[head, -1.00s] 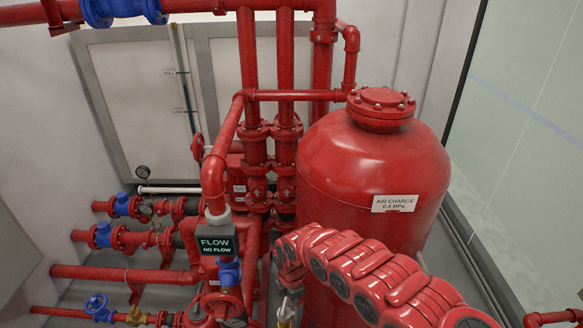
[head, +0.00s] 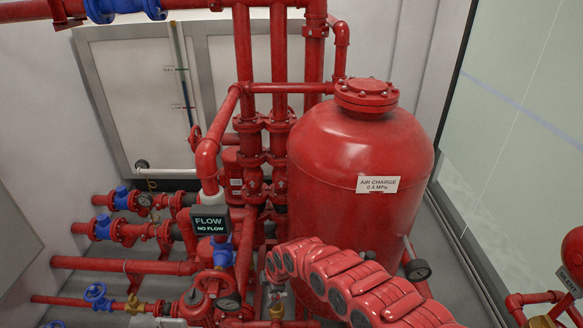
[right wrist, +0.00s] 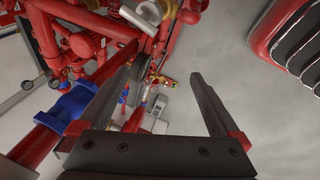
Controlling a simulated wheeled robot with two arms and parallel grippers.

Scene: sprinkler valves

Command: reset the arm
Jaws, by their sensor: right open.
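My right arm (head: 350,283) is red and jointed. It comes in from the bottom right of the head view and reaches left in front of the red tank. Its gripper hangs at the arm's left end, small and partly lost among the pipes. In the right wrist view the right gripper (right wrist: 162,73) has its two dark fingers wide apart. Nothing is held between them. Floor and small pipe fittings show beyond, and a blue fitting (right wrist: 78,105) shows beside the left finger. My left gripper is not in view.
The red tank (head: 350,150) stands behind the arm. A FLOW / NO FLOW sign (head: 209,220), red pipes and blue valves (head: 97,294) crowd the left.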

